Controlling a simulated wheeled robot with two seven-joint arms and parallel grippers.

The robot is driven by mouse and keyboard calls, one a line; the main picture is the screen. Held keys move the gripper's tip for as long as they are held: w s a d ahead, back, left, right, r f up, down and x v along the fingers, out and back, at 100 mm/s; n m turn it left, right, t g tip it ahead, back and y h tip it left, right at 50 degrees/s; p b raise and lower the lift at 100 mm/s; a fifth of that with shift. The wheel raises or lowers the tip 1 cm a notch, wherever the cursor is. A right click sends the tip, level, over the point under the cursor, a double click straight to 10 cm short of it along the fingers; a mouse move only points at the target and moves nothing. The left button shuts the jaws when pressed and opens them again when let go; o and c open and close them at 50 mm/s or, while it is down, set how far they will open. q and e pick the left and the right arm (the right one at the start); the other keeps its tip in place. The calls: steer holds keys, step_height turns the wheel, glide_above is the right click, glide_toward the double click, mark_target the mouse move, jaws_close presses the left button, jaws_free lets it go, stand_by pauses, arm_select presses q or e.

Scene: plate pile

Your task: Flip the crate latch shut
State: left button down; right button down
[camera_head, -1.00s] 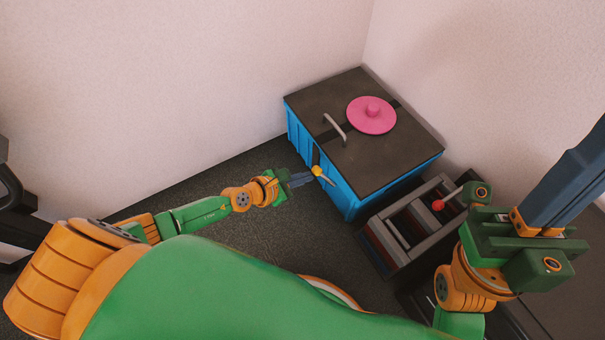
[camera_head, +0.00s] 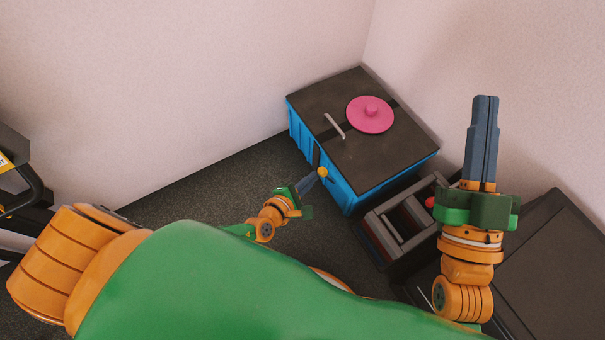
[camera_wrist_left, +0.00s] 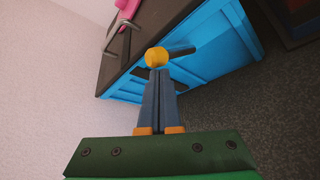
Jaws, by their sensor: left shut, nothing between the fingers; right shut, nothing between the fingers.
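The blue crate (camera_head: 344,187) with a dark lid (camera_head: 385,157) stands in the corner of the room. Its latch has a yellow knob (camera_head: 322,172) on the front side; the knob also shows in the left wrist view (camera_wrist_left: 156,57). My left gripper (camera_head: 315,177) is shut and empty, its tips right at the knob; whether they touch cannot be told. In the left wrist view the fingers (camera_wrist_left: 157,76) point at the knob and partly cover the latch behind it. My right gripper (camera_head: 486,98) is shut and empty, raised to the right of the crate, pointing up in the picture.
A pink disc with a knob (camera_head: 371,114) and a grey handle (camera_head: 334,126) are on the lid. A grey rack (camera_head: 390,232) with a red ball (camera_head: 430,202) stands right of the crate. A dark box (camera_head: 545,260) lies at the right. Walls close in behind.

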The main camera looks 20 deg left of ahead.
arm_select(q)
steer(key=shift+s+d+r+m+t, duration=0.1)
steer(key=shift+s+d+m+t, duration=0.2)
steer(key=shift+m+t, duration=0.2)
arm_select(e)
steer(key=shift+s+r, duration=0.15)
steer(key=shift+r, duration=0.15)
arm_select(q)
steer(key=shift+r, duration=0.1)
arm_select(e)
steer(key=shift+r, duration=0.1)
